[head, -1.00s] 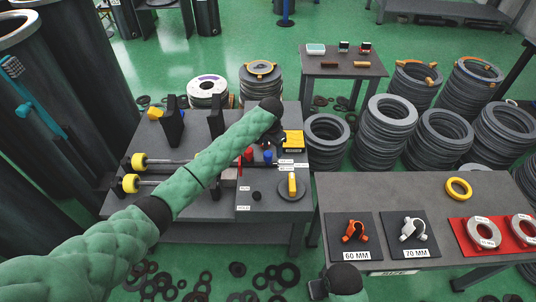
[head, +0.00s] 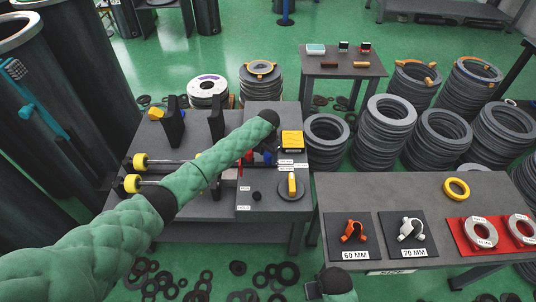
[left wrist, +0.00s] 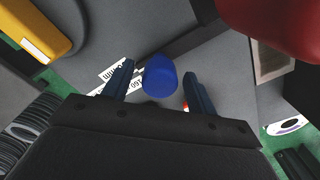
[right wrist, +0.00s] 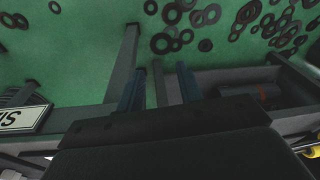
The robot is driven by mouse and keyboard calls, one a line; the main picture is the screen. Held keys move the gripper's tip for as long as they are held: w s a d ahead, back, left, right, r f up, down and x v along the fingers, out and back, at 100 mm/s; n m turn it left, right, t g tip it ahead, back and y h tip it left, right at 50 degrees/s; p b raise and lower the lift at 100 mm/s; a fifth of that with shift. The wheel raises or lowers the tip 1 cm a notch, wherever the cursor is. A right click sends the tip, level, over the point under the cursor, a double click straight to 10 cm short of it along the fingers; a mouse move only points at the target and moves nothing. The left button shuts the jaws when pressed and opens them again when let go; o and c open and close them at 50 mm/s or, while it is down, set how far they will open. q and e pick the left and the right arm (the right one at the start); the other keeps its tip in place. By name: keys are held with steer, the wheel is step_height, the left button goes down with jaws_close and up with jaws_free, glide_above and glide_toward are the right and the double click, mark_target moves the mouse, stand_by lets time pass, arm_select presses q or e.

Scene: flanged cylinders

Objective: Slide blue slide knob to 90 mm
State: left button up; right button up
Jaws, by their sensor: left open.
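The blue slide knob (head: 267,158) stands on the slide fixture on the left table, partly covered by my left gripper in the head view. In the left wrist view the blue knob (left wrist: 160,76) shows between the two fingers of my left gripper (left wrist: 159,84), with a visible gap on each side. The left gripper is open. White scale labels (left wrist: 117,78) lie beside the knob, one of them partly readable. My right gripper (right wrist: 160,86) has its fingers apart and nothing between them; it hangs low near the right table's front edge.
A red part (left wrist: 275,22) is close at the upper right of the left wrist view. A yellow-topped block (head: 292,141) and a disc with a yellow handle (head: 292,187) stand right of the fixture. The right table (head: 345,190) holds clamps and rings.

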arm_select(q)
steer(key=shift+f, duration=0.1)
